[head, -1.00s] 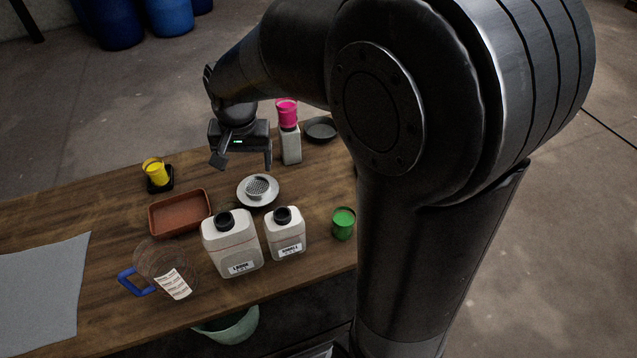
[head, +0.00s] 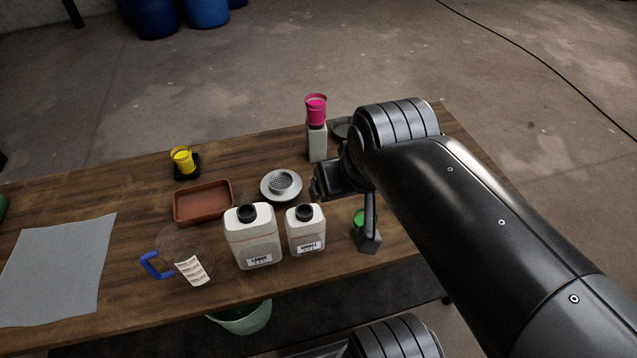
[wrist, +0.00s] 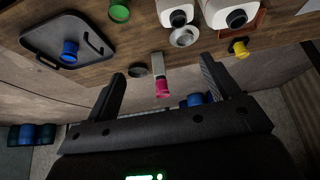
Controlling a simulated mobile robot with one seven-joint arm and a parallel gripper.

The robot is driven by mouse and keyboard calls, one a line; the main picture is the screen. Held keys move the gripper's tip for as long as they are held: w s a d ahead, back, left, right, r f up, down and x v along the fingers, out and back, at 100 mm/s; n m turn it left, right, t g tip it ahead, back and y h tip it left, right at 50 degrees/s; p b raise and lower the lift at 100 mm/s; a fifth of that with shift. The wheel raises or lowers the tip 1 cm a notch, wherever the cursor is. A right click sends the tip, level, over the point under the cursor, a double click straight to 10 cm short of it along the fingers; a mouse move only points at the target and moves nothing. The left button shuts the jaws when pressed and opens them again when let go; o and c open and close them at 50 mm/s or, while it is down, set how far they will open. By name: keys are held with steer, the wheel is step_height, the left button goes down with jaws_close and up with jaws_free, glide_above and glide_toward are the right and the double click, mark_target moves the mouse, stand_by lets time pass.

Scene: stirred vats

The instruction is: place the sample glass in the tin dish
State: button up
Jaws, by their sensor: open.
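Several coloured glasses are in view, and I cannot tell which is the sample glass. A pink glass (head: 316,110) stands upright on a tall grey block (head: 317,143). A yellow glass (head: 182,160) sits on a black pad. A green glass (head: 359,217) is partly hidden behind my finger. A blue glass (wrist: 70,50) stands on a dark tray in the wrist view. A dark round dish (head: 341,126), perhaps the tin dish, is partly hidden by my arm. My gripper (head: 342,212) is open and empty over the table's right part; the wrist view shows pink between its fingers, apart from them.
White jugs marked LARGE (head: 253,240) and SMALL (head: 305,233) stand near the front. A grey dish with a strainer (head: 281,185), a terracotta tray (head: 203,202), a clear jug with a blue handle (head: 152,265) and a grey cloth (head: 55,270) occupy the table. The dark tray (wrist: 100,35) has raised handles.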

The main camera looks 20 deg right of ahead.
mark_target(255, 199)
stand_by(0.3)
step_height(255, 199, up, 4)
steer(key=r, duration=0.1)
steer(key=w+a+f+m+g+y, duration=0.1)
steer(key=w+a+m+g+y, duration=0.3)
steer(key=w+a+m+y, duration=0.5)
steer(key=w+m+t+y, duration=0.1)
steer(key=w+m+y, duration=0.4)
steer(key=w+m, duration=0.8)
steer(key=shift+n, duration=0.9)
steer(key=f, duration=1)
steer(key=w+f, duration=0.1)
steer(key=f, duration=1.9)
steer(key=shift+w+f, duration=0.25)
steer(key=shift+f, duration=0.15)
steer(key=x, duration=0.7)
steer(key=shift+w+a, duration=0.15)
steer(key=shift+a, duration=0.15)
steer(key=shift+r, duration=0.1)
